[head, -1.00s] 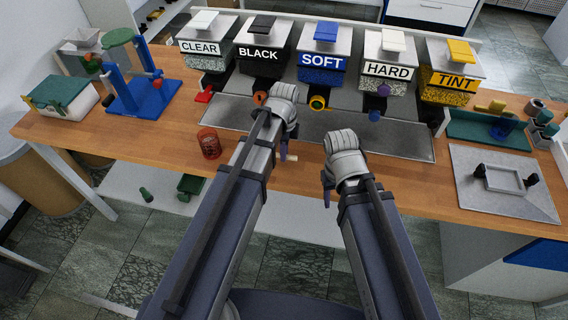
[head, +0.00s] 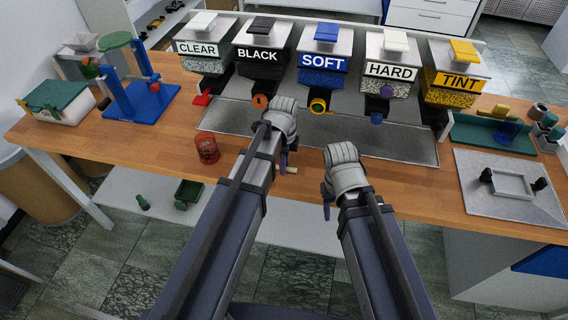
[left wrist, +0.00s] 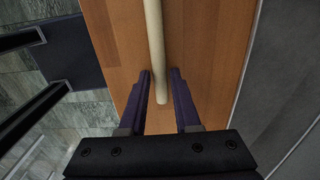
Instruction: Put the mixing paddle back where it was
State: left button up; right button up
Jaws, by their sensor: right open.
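A pale wooden rod, which looks like the mixing paddle's handle (left wrist: 156,50), shows in the left wrist view over the wooden tabletop. Its rounded end lies between the two purple fingers of my left gripper (left wrist: 161,78), with a gap on each side. The fingers are open. In the head view my left gripper (head: 285,160) is low over the front of the table, and a short pale end of the rod (head: 291,171) shows beside it. The rest of the paddle is hidden. My right gripper (head: 327,195) is open and empty at the table's front edge.
A red cup (head: 207,149) stands left of my left gripper. Labelled bins stand behind a long grey mat (head: 370,144). A blue stand (head: 140,99) is at the left, and a grey plate with a frame (head: 507,204) at the right. Wooden tabletop is bare between cup and left gripper.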

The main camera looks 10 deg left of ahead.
pick_arm(q)
jog(key=shift+o, duration=1.4)
jog(key=shift+r, duration=0.15)
notch_tip(320, 180, up, 12)
jog(key=p, duration=1.2)
jog(key=shift+s, duration=0.1)
jog(key=s+d+n+y, duration=0.1)
jog(key=s+d+n, duration=0.4)
jog(key=s+n, duration=0.9)
jog(key=shift+n, duration=0.3)
